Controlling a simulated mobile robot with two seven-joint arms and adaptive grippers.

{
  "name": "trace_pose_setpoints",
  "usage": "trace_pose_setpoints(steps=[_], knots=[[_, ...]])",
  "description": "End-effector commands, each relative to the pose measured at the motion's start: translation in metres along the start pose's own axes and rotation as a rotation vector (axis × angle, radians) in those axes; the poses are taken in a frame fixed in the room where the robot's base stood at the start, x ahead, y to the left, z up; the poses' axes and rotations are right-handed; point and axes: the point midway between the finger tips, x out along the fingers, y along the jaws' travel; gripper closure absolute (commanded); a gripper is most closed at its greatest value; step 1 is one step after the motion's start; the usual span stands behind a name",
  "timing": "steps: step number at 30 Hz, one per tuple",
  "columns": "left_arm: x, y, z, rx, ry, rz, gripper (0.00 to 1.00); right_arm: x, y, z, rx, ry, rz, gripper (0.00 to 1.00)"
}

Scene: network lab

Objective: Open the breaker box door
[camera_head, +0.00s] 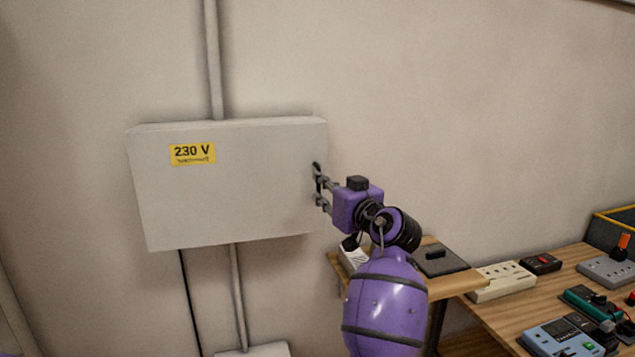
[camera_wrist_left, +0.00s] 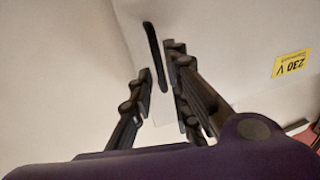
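The breaker box (camera_head: 230,200) is a pale grey cabinet on the wall with a yellow "230 V" label (camera_head: 192,154). Its door looks shut. A dark vertical handle (camera_head: 317,170) sits near the door's right edge. My left gripper (camera_head: 321,189) is at this handle, coming from the right. In the left wrist view, the fingers of the gripper (camera_wrist_left: 158,70) are apart, with the dark handle (camera_wrist_left: 153,50) showing between and just beyond their tips. I cannot tell whether they touch it. The label also shows there, upside down (camera_wrist_left: 291,65). My right gripper is not in view.
A wooden bench (camera_head: 510,315) at the lower right carries a power strip (camera_head: 500,281), a dark flat device (camera_head: 438,260) and several other devices. Conduits (camera_head: 214,60) run above and below the box. The wall right of the box is clear.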

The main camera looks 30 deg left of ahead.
Motion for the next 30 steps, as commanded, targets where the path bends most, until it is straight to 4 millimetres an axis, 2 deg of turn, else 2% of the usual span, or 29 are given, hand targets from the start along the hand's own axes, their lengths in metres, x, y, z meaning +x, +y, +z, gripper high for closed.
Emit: trace_pose_setpoints(steps=[1,3,9,18,22,30], knots=[[0.009,-0.001,-0.006,-0.003,0.004,-0.001,0.84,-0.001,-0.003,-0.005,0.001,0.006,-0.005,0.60],[0.019,-0.001,-0.005,-0.003,0.002,-0.001,0.84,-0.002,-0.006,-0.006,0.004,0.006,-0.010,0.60],[0.038,0.000,-0.003,-0.002,0.002,0.001,0.84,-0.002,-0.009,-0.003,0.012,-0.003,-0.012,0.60],[0.042,0.000,0.000,0.000,0.000,0.002,0.84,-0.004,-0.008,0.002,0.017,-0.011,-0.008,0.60],[0.041,0.000,0.000,0.000,0.001,0.002,0.99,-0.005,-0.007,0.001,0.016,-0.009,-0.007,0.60],[0.041,0.000,-0.001,0.000,0.001,0.002,1.00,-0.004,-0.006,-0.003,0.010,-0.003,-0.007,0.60]])
